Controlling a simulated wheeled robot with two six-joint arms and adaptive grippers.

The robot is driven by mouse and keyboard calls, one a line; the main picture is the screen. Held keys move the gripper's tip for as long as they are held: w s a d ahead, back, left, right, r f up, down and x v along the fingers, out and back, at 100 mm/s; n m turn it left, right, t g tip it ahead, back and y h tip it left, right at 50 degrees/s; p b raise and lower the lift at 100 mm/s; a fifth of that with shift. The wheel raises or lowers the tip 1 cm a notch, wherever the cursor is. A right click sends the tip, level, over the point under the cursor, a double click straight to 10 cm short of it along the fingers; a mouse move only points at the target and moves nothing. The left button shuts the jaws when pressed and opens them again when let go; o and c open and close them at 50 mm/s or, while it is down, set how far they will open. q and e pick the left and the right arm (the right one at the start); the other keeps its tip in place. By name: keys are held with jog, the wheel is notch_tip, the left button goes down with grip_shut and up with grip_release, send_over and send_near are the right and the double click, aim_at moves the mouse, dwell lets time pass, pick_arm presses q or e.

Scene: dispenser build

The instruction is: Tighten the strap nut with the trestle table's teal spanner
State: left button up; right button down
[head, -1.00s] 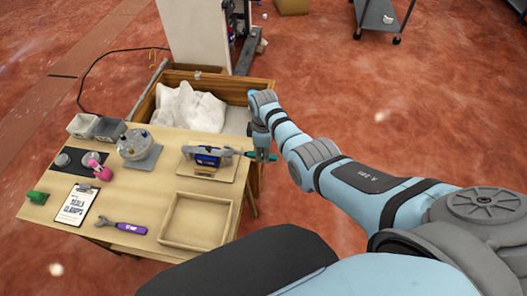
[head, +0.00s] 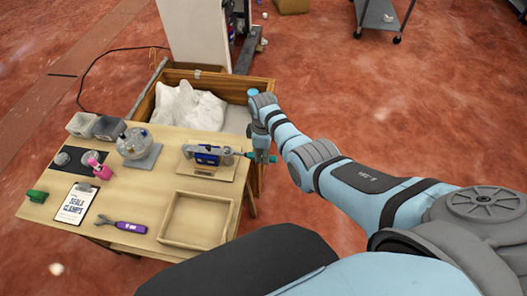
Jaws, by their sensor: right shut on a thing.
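The trestle table (head: 150,205) stands at the left. Near its right edge a blue clamp-like fixture (head: 207,155) with grey metal parts sits on a light board. The strap nut is too small to make out. My right gripper (head: 262,157) is beyond the table's right edge, beside the fixture, and is shut on the teal spanner (head: 250,155). The spanner points left toward the fixture's right end; I cannot tell whether its head is around the nut. The gripper hides the spanner's middle. My left gripper is not in view.
An empty wooden tray (head: 232,222) lies at the front right of the table. A purple spanner (head: 122,227), a clipboard (head: 75,204) and a round clear-topped device (head: 134,142) are further left. A wooden crate (head: 263,90) holding white material stands behind the table.

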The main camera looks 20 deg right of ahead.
jog(key=shift+s+a+m+p, duration=0.8)
jog(key=shift+m+p, duration=0.1)
jog(key=shift+p, duration=0.35)
jog(key=shift+d, duration=0.1)
jog(key=shift+s+a+m+p, duration=0.8)
jog(key=shift+a+m+p, duration=0.2)
jog(key=shift+m+p, duration=0.2)
